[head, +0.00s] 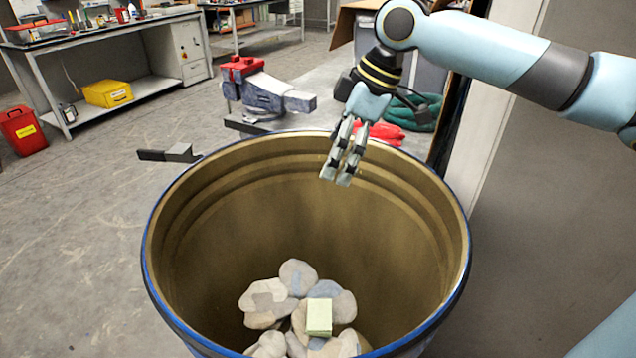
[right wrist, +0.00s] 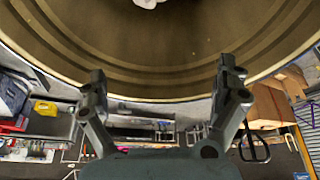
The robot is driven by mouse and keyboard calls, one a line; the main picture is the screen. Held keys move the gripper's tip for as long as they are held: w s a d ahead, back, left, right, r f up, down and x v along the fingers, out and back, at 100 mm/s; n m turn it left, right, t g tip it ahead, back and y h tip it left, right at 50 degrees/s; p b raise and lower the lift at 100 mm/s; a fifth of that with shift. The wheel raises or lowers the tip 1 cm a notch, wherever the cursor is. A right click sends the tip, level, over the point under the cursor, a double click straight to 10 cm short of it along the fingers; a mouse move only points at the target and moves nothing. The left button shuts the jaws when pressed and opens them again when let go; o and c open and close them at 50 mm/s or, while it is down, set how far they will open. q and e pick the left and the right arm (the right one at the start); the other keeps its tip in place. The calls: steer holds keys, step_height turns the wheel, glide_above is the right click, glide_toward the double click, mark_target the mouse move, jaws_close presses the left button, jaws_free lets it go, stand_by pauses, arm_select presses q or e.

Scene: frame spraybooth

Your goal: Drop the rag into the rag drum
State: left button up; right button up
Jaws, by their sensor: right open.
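The rag drum (head: 158,240) is a large open drum with a blue rim and a tan inside; its inner wall also fills the top of the right wrist view (right wrist: 160,60). A pale yellow-green folded piece, which looks like the rag (head: 319,317), lies inside on several crumpled greyish rags (head: 262,300). My right gripper (head: 337,180) points down over the far inner side of the drum, well above the pile. Its fingers stand apart with nothing between them in the right wrist view (right wrist: 163,85). My left gripper is not in view.
A workbench (head: 110,38) with tools stands at the back left, with a yellow bin (head: 108,94) on its lower shelf. A red container (head: 22,131) is on the floor at left. A red-and-grey vise-like tool (head: 262,90) stands behind the drum. The floor left of the drum is mostly clear.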

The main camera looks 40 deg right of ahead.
steer(key=shift+v, duration=1.55)
steer(key=shift+s, duration=0.15)
